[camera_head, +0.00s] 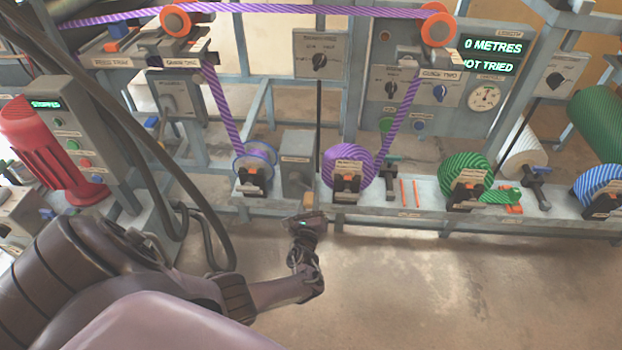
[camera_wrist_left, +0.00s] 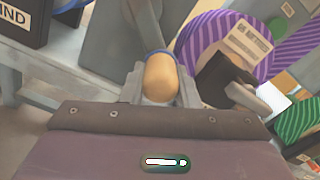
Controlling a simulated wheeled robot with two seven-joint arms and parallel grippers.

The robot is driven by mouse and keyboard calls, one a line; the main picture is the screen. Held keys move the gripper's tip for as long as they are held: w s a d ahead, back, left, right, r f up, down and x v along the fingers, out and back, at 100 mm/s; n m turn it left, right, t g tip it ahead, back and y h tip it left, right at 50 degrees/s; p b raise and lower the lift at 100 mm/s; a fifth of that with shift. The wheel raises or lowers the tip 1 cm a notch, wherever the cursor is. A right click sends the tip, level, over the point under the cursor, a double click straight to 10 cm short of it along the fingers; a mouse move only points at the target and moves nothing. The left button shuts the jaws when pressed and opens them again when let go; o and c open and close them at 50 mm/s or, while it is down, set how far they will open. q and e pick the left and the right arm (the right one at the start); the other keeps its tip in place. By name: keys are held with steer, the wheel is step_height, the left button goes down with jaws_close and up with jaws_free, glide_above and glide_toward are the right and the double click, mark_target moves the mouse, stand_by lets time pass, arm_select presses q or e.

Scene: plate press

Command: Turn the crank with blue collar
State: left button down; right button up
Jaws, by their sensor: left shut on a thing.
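The crank's tan handle (camera_wrist_left: 160,80) is between the two grey fingers of my left gripper (camera_wrist_left: 161,90) in the left wrist view. A thin blue collar (camera_wrist_left: 160,51) shows at the handle's far end, and a grey crank arm (camera_wrist_left: 143,22) runs up from there. In the head view my left gripper (camera_head: 306,216) is at the front of the bench, just below a grey box (camera_head: 297,165). A small tan part of the handle (camera_head: 309,199) shows above it. My left gripper is shut on the handle. My right gripper is in neither view.
Spools of purple striped strap (camera_head: 348,165) and green striped strap (camera_head: 467,175) stand along the bench rail (camera_head: 400,212). A display (camera_head: 492,54) reads "0 METRES" and "NOT TRIED". A red motor (camera_head: 50,150) stands at left. The floor in front is clear.

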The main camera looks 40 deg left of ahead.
arm_select(q)
steer(key=shift+w+a+r, duration=0.1)
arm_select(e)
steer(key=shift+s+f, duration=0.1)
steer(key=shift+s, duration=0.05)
arm_select(q)
steer(key=c, duration=1.1)
jaws_free()
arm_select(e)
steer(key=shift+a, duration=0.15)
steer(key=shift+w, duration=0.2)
arm_select(q)
steer(key=shift+s+d, duration=0.2)
steer(key=shift+s, duration=0.1)
steer(key=p+v, duration=0.2)
steer(key=v, duration=0.4)
steer(key=shift+s+d, duration=0.35)
steer(key=shift+s, duration=0.15)
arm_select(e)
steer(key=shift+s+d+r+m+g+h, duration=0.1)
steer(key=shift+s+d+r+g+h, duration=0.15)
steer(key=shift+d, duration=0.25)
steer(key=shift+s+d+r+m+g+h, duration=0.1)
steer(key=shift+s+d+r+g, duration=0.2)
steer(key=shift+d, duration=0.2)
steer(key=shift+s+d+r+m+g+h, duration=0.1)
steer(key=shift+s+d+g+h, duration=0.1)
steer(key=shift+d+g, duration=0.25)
